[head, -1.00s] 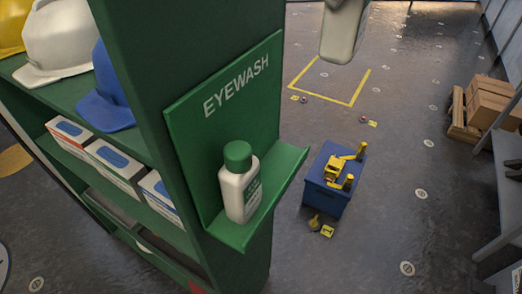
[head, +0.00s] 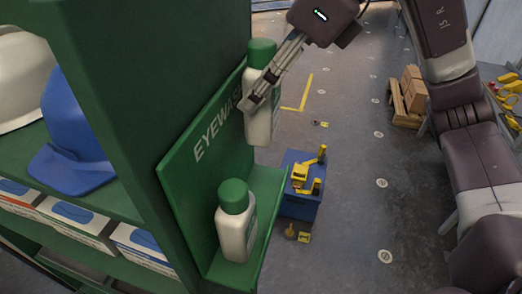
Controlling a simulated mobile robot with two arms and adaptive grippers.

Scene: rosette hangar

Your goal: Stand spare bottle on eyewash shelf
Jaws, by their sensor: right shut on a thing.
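The spare bottle (head: 259,122), white with a green cap, is upright in my right gripper (head: 257,98). The gripper's fingers are shut on it just below the cap. The bottle is in the air above the far part of the green eyewash shelf (head: 268,182), in front of the EYEWASH back panel. Another white bottle (head: 236,232) with a green cap stands upright on the near part of the shelf. The shelf has a raised front lip, and its far part looks bare. My left gripper is not in view.
A green cabinet holds a blue helmet (head: 72,150), a white helmet (head: 22,82) and several boxes (head: 75,222). A blue box (head: 301,205) with yellow items stands on the floor beyond the shelf. A pallet with cartons (head: 408,97) is at the right.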

